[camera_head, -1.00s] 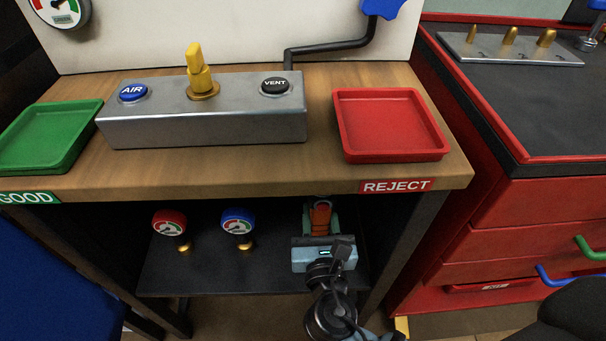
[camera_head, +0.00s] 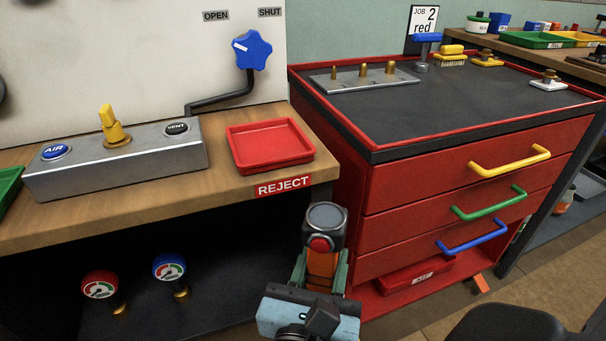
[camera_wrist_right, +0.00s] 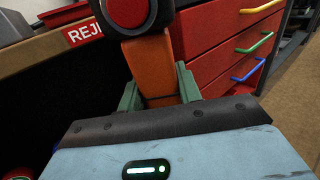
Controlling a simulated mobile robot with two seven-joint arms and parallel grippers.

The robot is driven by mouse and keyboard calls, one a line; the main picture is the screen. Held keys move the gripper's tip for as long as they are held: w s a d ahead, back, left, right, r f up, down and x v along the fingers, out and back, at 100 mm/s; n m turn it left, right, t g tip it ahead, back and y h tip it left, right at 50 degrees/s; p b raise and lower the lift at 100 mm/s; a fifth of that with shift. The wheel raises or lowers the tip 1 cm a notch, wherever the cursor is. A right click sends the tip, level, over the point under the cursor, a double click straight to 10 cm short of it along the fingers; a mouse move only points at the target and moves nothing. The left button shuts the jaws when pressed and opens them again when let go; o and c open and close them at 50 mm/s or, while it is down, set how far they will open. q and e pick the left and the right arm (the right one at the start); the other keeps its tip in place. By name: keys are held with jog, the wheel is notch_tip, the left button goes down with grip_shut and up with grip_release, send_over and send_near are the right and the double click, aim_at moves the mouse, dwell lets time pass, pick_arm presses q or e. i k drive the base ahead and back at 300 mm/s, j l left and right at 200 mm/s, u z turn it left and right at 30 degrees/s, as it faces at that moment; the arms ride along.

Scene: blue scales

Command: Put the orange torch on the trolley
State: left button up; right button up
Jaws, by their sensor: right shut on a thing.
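The orange torch (camera_head: 321,264) has a dark round head and a red button. It stands upright between the green fingers of my right gripper (camera_head: 321,275), which is shut on it, in front of the gap between bench and trolley. The right wrist view also shows the torch (camera_wrist_right: 150,66) between the fingers (camera_wrist_right: 158,90). The red trolley (camera_head: 440,180) stands to the right, with a dark top (camera_head: 465,110) edged in red and drawers with yellow, green and blue handles. The torch is lower than the trolley top. My left gripper is not in view.
On the trolley top are a metal plate with brass pegs (camera_head: 365,78), a blue-topped stand (camera_head: 425,50) and small parts at the back and right; its front middle is clear. The bench has a red reject tray (camera_head: 270,147). Two gauges (camera_head: 100,286) stand on the shelf below.

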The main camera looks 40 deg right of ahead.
aim_at(473, 100)
jog(key=l+z, duration=0.3)
jog(key=l, duration=0.6)
jog(key=l+z, duration=0.3)
jog(key=l, duration=0.65)
